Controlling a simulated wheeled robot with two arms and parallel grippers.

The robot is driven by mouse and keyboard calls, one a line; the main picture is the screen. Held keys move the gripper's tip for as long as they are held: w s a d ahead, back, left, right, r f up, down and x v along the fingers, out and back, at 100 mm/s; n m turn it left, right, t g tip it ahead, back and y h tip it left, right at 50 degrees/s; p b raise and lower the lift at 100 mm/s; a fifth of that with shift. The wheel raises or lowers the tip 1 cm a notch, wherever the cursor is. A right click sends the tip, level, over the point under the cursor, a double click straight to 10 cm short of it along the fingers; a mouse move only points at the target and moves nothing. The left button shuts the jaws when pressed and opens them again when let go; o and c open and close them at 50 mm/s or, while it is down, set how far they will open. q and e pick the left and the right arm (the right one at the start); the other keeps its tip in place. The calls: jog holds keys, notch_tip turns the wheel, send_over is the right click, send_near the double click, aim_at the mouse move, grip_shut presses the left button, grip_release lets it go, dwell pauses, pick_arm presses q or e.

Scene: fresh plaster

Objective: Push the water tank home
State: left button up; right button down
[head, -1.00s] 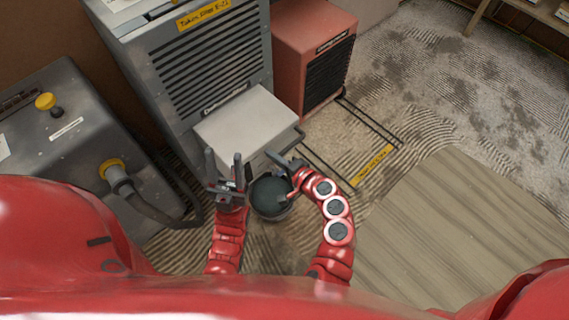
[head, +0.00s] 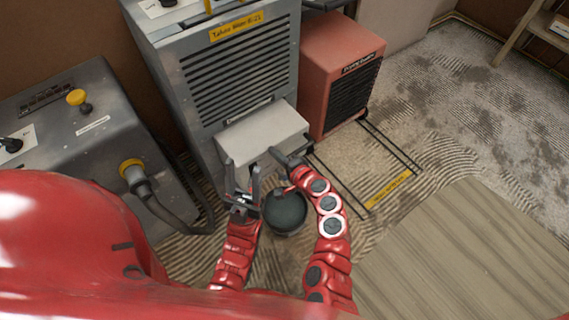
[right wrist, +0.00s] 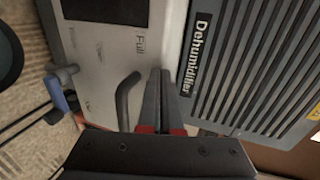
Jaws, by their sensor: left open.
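The water tank (head: 262,132) is a pale grey box sticking out of the lower front of the grey dehumidifier (head: 235,75). In the right wrist view, the tank's face (right wrist: 110,45) carries the word "Full" and a dark curved handle (right wrist: 127,100). My right gripper (head: 274,154) is at the tank's front edge; its fingers (right wrist: 165,100) are together beside the handle, with nothing seen between them. I cannot tell whether they touch the tank. My left gripper (head: 243,180) is open and empty, pointing up in front of the tank's left side.
A dark round bucket (head: 285,212) stands on the floor between my forearms. A grey machine (head: 80,140) with a thick cable is at left. A red heater (head: 340,75) stands right of the dehumidifier, with a floor frame and yellow label (head: 388,189) before it. Floor at right is clear.

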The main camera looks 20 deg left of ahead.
aim_at(254, 131)
jog(key=w+a, duration=0.1)
jog(key=a, duration=0.1)
jog(key=w+a+b, duration=0.1)
jog(key=w+a, duration=0.1)
jog(key=w+a+b, duration=0.1)
jog(key=w+a, duration=0.1)
jog(key=a, duration=0.1)
jog(key=shift+w+f, duration=0.1)
jog(key=shift+w, duration=0.15)
jog(key=shift+w+a+b, duration=0.4)
jog(key=shift+a, duration=0.15)
jog(key=shift+d, duration=0.1)
